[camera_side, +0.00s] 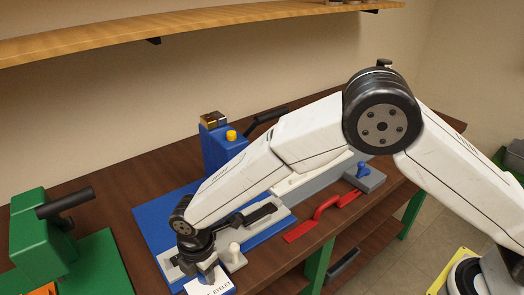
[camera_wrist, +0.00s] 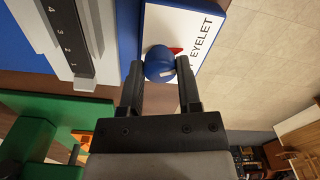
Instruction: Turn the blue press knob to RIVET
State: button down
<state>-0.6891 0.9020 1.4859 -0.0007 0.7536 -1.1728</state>
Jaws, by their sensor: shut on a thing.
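The blue press knob (camera_wrist: 158,64) sits on a white label plate (camera_wrist: 206,22) in the wrist view. EYELET is printed on the plate, and a red mark shows beside the knob. A small pale mark shows on the knob. My gripper (camera_wrist: 160,75) has its two fingers on either side of the knob, shut on it. In the side view my gripper (camera_side: 208,275) points down over the plate (camera_side: 215,289) at the front edge of the blue base. My gripper hides the knob there. The word RIVET is not readable in either view.
A blue press body (camera_side: 220,148) with a yellow button (camera_side: 232,134) stands behind my arm. A green press (camera_side: 42,235) stands at left. A pale peg (camera_side: 235,252) is close right of my gripper. A red handle (camera_side: 318,209) lies at the bench's front edge.

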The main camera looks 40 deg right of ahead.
jog(key=m, duration=1.2)
jog(key=shift+m, duration=0.3)
dwell(0.3)
jog(key=shift+c, duration=1.5)
grip_release()
jog(key=shift+r, duration=3.95)
jog(key=shift+d, duration=0.1)
